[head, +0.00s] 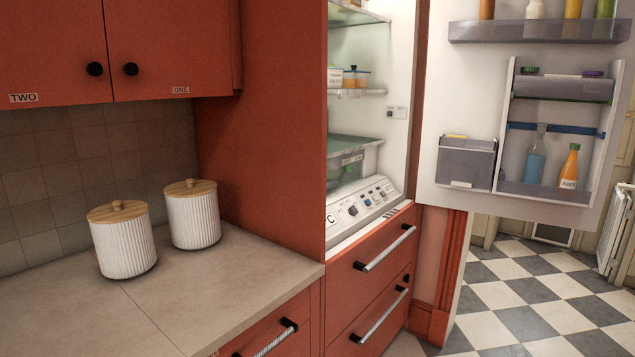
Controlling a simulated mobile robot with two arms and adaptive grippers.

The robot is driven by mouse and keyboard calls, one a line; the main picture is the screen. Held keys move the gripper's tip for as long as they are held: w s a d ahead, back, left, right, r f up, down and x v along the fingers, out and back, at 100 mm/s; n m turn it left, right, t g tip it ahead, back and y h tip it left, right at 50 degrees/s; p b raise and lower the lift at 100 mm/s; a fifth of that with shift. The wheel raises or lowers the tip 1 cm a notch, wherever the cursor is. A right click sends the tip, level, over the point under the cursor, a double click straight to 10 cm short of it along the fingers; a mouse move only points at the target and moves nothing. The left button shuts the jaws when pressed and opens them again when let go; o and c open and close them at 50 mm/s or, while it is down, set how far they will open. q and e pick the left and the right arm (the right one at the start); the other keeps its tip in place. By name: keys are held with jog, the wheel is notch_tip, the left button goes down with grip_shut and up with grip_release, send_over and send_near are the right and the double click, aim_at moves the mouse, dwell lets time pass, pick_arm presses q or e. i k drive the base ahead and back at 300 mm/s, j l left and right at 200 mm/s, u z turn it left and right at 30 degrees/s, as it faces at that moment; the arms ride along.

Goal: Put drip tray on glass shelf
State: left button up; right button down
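The fridge (410,60) stands open right of the red cabinet side. Another shelf (358,14) shows at the top, partly cut off. A narrow pale shelf (358,93) between them holds small jars. I cannot pick out a drip tray in this view. The left part of the fridge inside is hidden by the red cabinet side. Neither of my grippers is in view.
Two white ribbed canisters (124,247) (192,220) with wooden lids stand on the counter (235,268); its front part is clear. The open fridge door (435,110) holds bottles and bins. Red drawers (375,270) are below the fridge. Checkered floor (540,295) is free at right.

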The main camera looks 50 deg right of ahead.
aim_at(339, 145)
jog(key=i+l, duration=0.1)
jog(key=l, duration=1.75)
jog(key=i, duration=0.05)
